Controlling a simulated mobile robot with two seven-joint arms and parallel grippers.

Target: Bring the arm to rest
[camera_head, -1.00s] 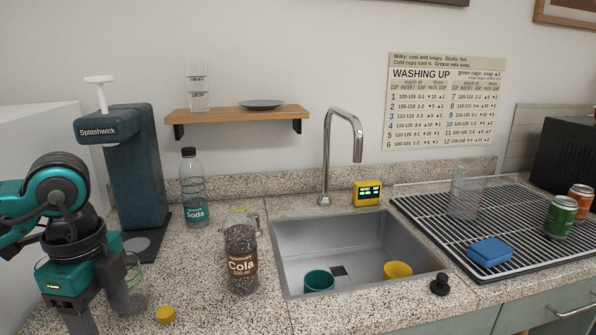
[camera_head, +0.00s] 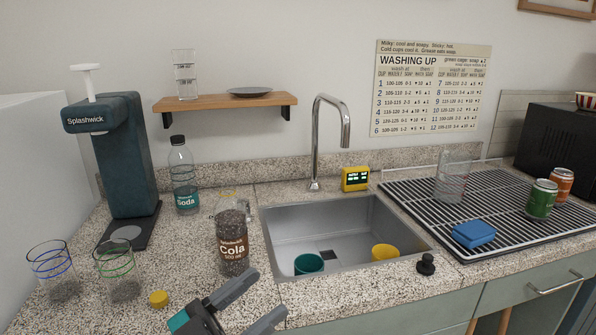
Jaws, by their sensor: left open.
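My left gripper (camera_head: 254,304) shows at the bottom of the head view, in front of the counter's front edge. Its two grey fingers are apart with nothing between them. The cola bottle (camera_head: 231,243) stands upright on the counter just behind the fingers. A yellow cap (camera_head: 158,298) lies on the counter to the left of the gripper. My right gripper does not show.
Two ringed glasses (camera_head: 52,270) stand at the left, near the Splashwick machine (camera_head: 110,160) and soda bottle (camera_head: 184,180). The sink (camera_head: 345,225) holds a teal cup (camera_head: 309,263) and a yellow cup (camera_head: 384,252). The rack (camera_head: 480,195) holds a blue sponge (camera_head: 473,234) and cans.

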